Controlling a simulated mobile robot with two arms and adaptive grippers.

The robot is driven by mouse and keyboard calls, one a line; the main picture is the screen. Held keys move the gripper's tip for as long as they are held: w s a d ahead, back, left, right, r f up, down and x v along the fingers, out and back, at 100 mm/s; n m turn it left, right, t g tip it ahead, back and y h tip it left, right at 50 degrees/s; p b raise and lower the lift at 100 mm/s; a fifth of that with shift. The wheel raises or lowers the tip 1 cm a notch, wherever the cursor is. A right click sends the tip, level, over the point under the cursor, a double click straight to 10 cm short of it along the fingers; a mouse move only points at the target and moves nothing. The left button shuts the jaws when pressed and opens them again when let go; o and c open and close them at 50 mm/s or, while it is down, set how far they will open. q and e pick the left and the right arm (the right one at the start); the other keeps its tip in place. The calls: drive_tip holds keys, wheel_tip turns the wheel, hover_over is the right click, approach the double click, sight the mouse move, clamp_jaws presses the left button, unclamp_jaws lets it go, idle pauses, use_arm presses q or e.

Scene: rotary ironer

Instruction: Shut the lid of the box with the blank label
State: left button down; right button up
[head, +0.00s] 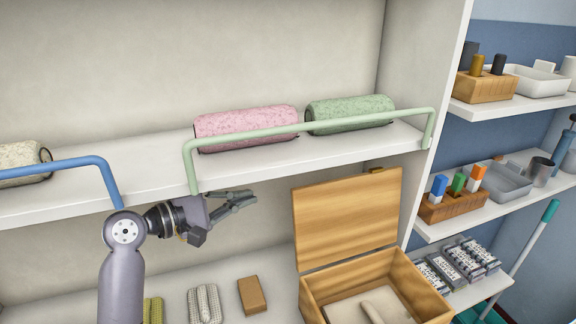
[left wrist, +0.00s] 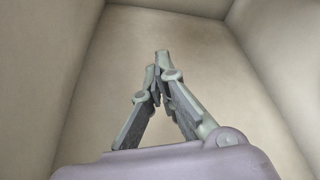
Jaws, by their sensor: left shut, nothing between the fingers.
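A wooden box (head: 352,279) stands on the lower shelf in the head view, with its lid (head: 348,219) raised upright at the back. A light lining and a pale rod-like item show inside it. No label can be made out on the box. My left gripper (head: 252,198) is shut and empty, to the left of the raised lid and apart from it, just below the upper shelf's front edge. In the left wrist view the shut left fingers (left wrist: 160,62) point at a bare beige surface. My right gripper is not in view.
A green rail (head: 310,126) and a blue rail (head: 60,164) run along the upper shelf, with a pink roll (head: 246,127) and a green roll (head: 349,113) behind the green one. A brown block (head: 251,295) lies left of the box. Side shelves hold wooden holders (head: 452,206).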

use_arm(q)
drive_tip(key=w+d+p, duration=0.3)
drive_tip(key=d+p, duration=0.1)
drive_tip(key=d, duration=0.5)
drive_tip(key=shift+w+r, duration=0.15)
drive_tip(key=shift+r, duration=0.15)
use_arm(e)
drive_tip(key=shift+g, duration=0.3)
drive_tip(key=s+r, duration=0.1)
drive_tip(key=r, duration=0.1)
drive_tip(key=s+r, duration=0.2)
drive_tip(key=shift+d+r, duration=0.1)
use_arm(q)
drive_tip(key=shift+d+r, duration=0.1)
